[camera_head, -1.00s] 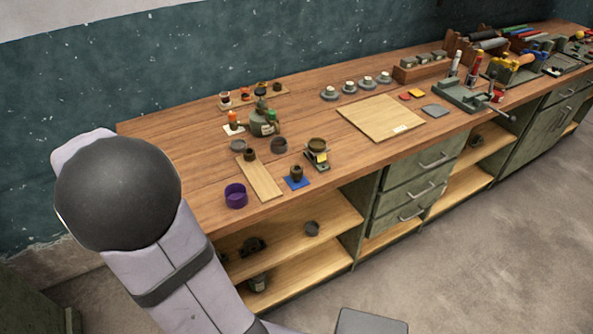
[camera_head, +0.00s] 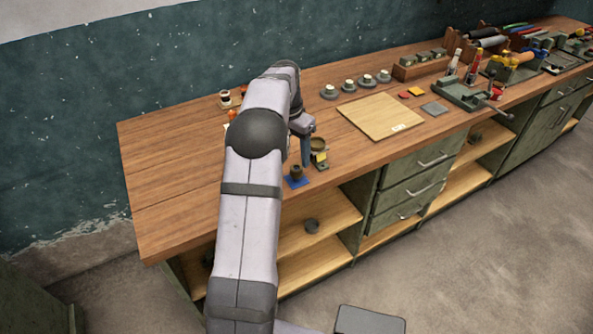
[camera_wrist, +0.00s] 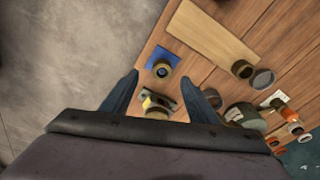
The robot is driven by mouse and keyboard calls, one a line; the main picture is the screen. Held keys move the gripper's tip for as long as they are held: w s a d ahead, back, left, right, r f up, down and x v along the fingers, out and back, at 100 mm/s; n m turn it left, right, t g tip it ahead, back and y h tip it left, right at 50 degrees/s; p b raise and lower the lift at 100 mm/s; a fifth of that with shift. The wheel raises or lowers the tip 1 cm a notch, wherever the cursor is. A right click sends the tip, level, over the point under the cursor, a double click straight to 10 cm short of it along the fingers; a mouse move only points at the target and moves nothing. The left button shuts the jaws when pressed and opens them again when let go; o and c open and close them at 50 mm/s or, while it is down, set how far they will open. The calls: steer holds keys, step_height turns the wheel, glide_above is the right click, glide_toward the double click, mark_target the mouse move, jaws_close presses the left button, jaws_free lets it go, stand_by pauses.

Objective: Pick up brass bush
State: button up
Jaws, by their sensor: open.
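I cannot tell for sure which is the brass bush. My gripper (camera_wrist: 161,77) is open and empty, above these pieces. In the head view my gripper (camera_head: 306,160) is seen side-on, partly hidden by my arm.
The wrist view shows a wooden strip (camera_wrist: 212,38) with a brown bush (camera_wrist: 242,69) at its end, a grey ring (camera_wrist: 263,78) and a dark green pot (camera_wrist: 245,116) close by. In the head view a pale board (camera_head: 378,116) lies to the right. My arm hides much of the left bench.

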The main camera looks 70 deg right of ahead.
mark_target(296, 168)
steer(key=shift+d+f+p, duration=0.15)
steer(key=shift+f+p, duration=0.2)
steer(key=shift+f, duration=0.65)
steer(key=f+p, duration=0.1)
steer(key=f, duration=0.1)
steer(key=d+f+p, duration=0.1)
steer(key=p, duration=0.1)
steer(key=shift+f, duration=0.4)
steer(key=shift+d+f, duration=0.1)
steer(key=shift+f, duration=0.55)
steer(key=shift+c, duration=0.2)
steer(key=c, duration=1.3)
steer(key=shift+r, duration=0.1)
step_height(296, 168, up, 10)
steer(key=b, duration=0.3)
